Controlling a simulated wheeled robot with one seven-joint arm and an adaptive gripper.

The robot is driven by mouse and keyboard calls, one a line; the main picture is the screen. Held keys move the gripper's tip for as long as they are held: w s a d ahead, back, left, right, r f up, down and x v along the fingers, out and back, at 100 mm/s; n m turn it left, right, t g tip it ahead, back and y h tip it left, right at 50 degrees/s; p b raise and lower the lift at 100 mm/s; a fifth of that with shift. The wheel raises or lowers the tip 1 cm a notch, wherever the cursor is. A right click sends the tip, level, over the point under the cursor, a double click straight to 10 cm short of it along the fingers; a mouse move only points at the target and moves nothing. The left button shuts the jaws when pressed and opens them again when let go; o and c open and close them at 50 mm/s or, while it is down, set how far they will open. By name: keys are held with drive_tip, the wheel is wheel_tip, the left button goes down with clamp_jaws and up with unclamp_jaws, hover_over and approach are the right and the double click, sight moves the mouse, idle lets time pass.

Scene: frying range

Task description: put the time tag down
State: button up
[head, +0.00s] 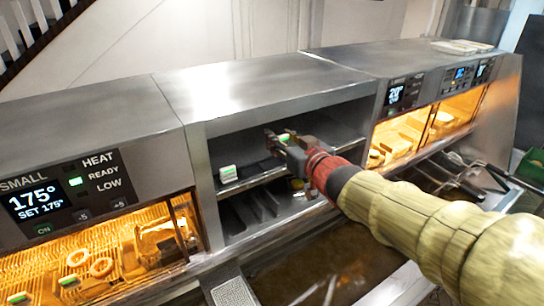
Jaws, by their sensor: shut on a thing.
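My gripper (277,143) reaches from the right into the open shelf bay between the two lit cabinets. It is shut on a small time tag (285,137) with a green top, held above the upper shelf (262,174). The fingers hide part of the held tag. I cannot tell whether it touches the shelf. Another white tag with a green strip (228,174) stands on the shelf at the left, apart from the gripper.
The left lit cabinet holds food rings (101,267) and more green-topped tags (69,281). The right lit cabinet (405,138) holds food. The bay's side wall (203,165) and steel top (250,82) bound the shelf. A dark oil vat (330,262) lies below.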

drive_tip(key=w+a+f, duration=0.1)
drive_tip(key=w+f, duration=0.1)
drive_tip(key=w, duration=0.2)
drive_tip(key=p, duration=0.1)
hover_over(272, 164)
wheel_tip(272, 164, down, 5)
drive_tip(key=shift+s+f, duration=0.1)
drive_tip(key=shift+w+f, duration=0.2)
drive_tip(key=shift+f, duration=0.2)
wheel_tip(272, 164, down, 3)
drive_tip(key=shift+w, duration=0.1)
drive_tip(key=shift+f, duration=0.1)
drive_tip(key=o, duration=0.6)
drive_tip(key=shift+c, duration=0.2)
drive_tip(key=o, duration=0.4)
drive_tip(key=shift+c, duration=0.2)
